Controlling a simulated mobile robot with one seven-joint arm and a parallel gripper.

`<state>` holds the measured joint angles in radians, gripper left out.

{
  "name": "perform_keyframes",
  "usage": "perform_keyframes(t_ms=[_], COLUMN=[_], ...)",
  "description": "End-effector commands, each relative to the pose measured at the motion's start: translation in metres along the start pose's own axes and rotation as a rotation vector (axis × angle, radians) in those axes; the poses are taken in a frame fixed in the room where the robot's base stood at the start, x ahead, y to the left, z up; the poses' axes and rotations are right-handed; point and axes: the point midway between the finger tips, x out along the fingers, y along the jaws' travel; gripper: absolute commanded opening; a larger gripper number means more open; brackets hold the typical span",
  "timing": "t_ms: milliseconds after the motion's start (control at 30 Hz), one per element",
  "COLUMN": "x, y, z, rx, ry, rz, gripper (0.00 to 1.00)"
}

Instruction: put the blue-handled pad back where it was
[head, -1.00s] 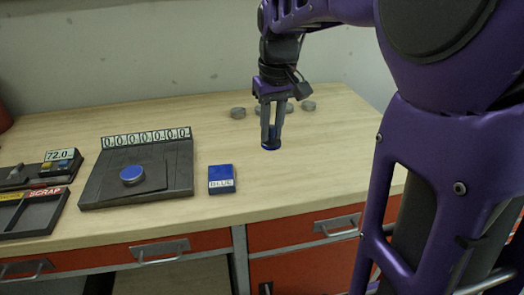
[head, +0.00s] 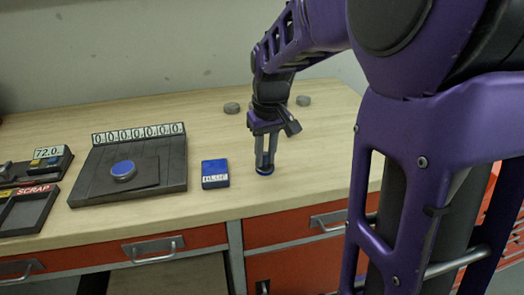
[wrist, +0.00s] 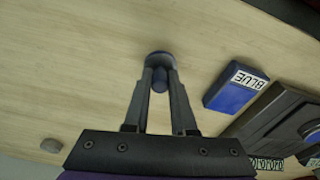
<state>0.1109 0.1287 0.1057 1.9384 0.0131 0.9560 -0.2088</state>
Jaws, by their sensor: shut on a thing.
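My gripper (head: 265,165) points down over the bench and is shut on the blue-handled pad, whose round blue part (head: 264,171) shows below the fingertips. In the wrist view, my gripper (wrist: 160,85) holds the pad by its blue knob, with the pad's grey-and-blue disc (wrist: 160,58) beyond the fingertips. The pad is at or just above the wood; I cannot tell whether it touches. A blue block labelled BLUE (head: 215,169) lies to the left of it, apart; it also shows in the wrist view (wrist: 233,97).
A dark scale-like plate (head: 90,180) with a blue-topped disc (head: 123,170) and a digit display stands left of the block. A SCRAP tray (head: 25,207) and a 72.0 readout (head: 47,153) are farther left. Grey discs (head: 231,108) lie behind. Wood around the pad is clear.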

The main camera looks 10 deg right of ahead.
Motion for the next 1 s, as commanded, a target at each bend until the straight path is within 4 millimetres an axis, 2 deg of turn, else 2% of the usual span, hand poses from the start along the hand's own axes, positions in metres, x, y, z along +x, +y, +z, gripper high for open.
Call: perform_keyframes(t_ms=[33,200,467,567,667,1000], x=[0.002,0.001,0.001,-0.005,-0.019,-0.091], y=[0.0,0.0,0.0,0.0,0.0,0.0], z=[0.0,0.0,0.0,-0.001,-0.001,-0.001], rx=[0.0,0.0,0.0,0.0,0.0,-0.001], ry=[-0.001,0.0,0.0,0.001,0.004,0.004], rz=[0.0,0.0,0.0,0.0,0.001,0.001], gripper=[0.26,0.54,0.54,0.54,0.54,0.54])
